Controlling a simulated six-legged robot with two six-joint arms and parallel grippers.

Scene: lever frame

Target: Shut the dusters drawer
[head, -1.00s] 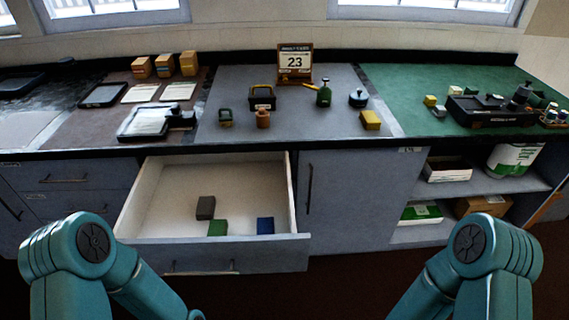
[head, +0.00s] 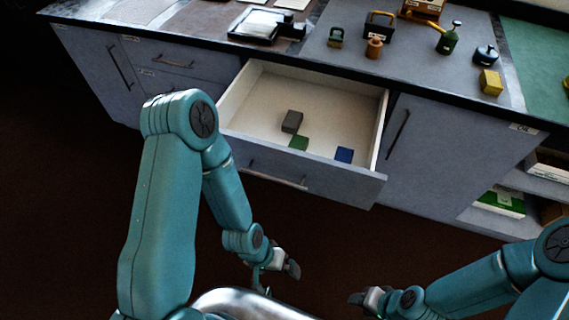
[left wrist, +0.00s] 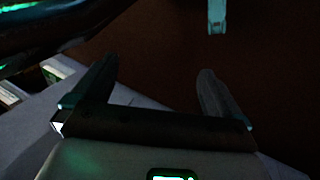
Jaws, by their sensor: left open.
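The open drawer (head: 320,182) sticks out of the grey-blue cabinet, with a white inside and a bar handle (head: 275,178) on its front. In it lie a dark grey block (head: 292,121), a green block (head: 299,143) and a blue block (head: 344,155). My left gripper (head: 278,274) is in front of and below the drawer front, apart from it. In the left wrist view its fingers (left wrist: 153,92) are spread with nothing between them. My right gripper (head: 365,299) is low, right of the left one; its jaw opening is unclear.
A closed cabinet door (head: 430,140) is right of the drawer, then open shelves. Dark floor lies in front.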

